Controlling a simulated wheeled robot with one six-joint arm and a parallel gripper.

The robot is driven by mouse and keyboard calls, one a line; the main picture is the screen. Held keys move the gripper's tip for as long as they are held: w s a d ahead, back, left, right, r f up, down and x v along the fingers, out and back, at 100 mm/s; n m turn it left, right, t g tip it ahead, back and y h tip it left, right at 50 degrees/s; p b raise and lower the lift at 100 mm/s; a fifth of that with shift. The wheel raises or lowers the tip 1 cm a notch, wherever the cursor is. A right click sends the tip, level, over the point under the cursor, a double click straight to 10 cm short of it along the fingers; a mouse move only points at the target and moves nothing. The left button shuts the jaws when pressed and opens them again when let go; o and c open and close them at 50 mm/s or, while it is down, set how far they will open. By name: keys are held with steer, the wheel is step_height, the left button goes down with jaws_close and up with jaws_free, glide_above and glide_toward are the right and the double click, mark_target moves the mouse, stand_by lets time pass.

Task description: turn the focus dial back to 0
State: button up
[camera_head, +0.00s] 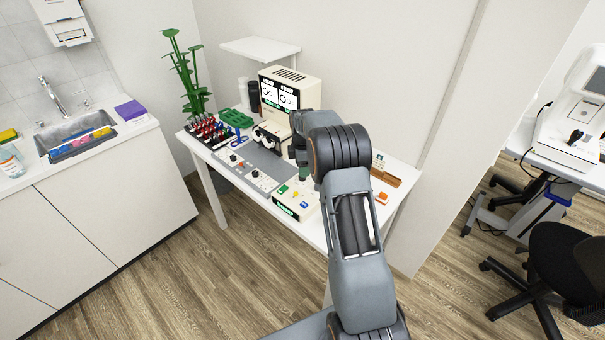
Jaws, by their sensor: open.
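I cannot tell which knob is the focus dial, nor read any setting. A cream box (292,213) with a green display, a yellow part and a blue part stands at the panel's right end. The cream test machine (291,78) with two lit screens stands behind. My gripper (303,172) is above the right part of the table, close over the cream box. It is small and partly hidden by my arm; its fingers are unclear.
A rack of red and dark items (208,130), a green tray (235,118) and a tall plant (186,75) are at the table's left. A brown holder (386,177) and an orange item (382,198) lie right of my arm. A sink counter (88,152) stands left.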

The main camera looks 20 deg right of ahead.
steer(key=shift+f, duration=1.95)
steer(key=shift+c, duration=0.3)
steer(key=c, duration=0.9)
